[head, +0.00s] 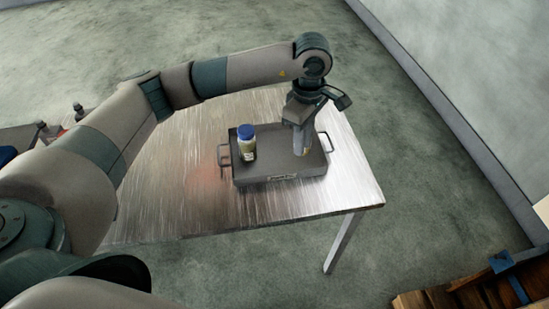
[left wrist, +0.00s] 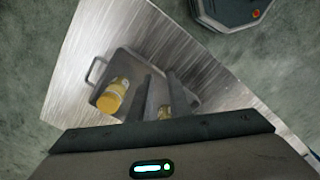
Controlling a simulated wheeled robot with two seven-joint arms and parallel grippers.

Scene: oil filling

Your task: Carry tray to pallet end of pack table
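The dark grey tray (head: 275,180) lies on the metal-topped table, with a handle at each short end. It also shows in the left wrist view (left wrist: 128,62). A yellowish bottle with a blue lid (head: 247,143) stands in its left part; in the left wrist view the bottle (left wrist: 112,97) looks yellow. My left gripper (head: 302,143) points down over the tray's right part. My right gripper is out of view.
The table top (head: 185,190) is bare around the tray, and its right corner is close to the tray. A wooden pallet (head: 455,297) with a blue part on it is at the lower right, apart from the table. A wall edge (head: 440,100) runs along the right.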

